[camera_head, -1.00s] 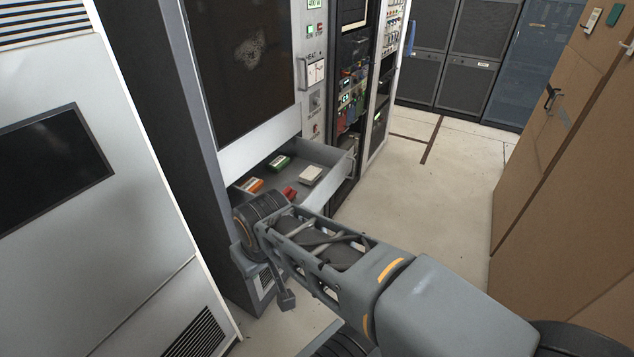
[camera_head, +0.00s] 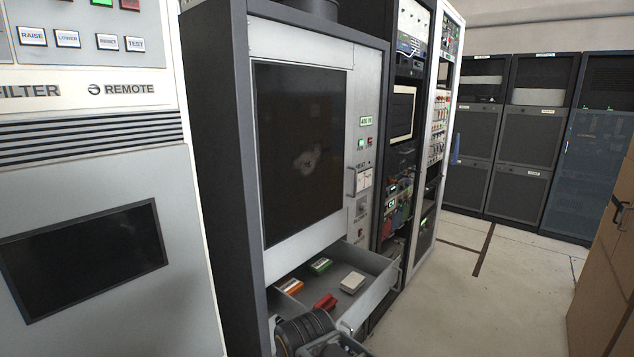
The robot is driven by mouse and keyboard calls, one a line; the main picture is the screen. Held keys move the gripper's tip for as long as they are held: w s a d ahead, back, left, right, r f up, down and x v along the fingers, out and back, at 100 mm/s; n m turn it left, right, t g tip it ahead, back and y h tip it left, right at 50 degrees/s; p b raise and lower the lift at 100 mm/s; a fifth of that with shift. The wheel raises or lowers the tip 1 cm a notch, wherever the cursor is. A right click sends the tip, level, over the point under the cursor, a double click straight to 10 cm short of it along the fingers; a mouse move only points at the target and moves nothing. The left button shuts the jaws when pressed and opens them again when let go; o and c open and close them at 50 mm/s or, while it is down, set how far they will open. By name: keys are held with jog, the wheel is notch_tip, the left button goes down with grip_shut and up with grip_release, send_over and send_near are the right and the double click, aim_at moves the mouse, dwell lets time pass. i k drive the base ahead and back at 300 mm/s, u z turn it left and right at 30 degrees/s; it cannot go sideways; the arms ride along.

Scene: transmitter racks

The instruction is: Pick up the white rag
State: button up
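No thing in view is clearly a white rag. A small off-white, block-like item (camera_head: 352,283) lies in the open drawer (camera_head: 376,262) of the grey cabinet; I cannot tell whether it is cloth. A pale, uneven patch (camera_head: 307,161) shows on or behind the cabinet's dark panel, also unclear. Part of my arm shows at the bottom edge, in front of the drawer's near side. My gripper is out of the picture.
The drawer also holds a red item (camera_head: 326,302), a green-and-white box (camera_head: 320,265) and an orange-and-white box (camera_head: 290,287). A white cabinet (camera_head: 95,230) stands close at left. Brown doors (camera_head: 605,265) stand at right. The pale floor (camera_head: 490,310) between is clear.

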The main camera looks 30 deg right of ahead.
aim_at(351, 283)
jog(key=z, duration=0.2)
jog(key=k, duration=0.2)
jog(key=z, duration=0.6)
jog(key=i, duration=1.1)
jog(key=u, duration=0.05)
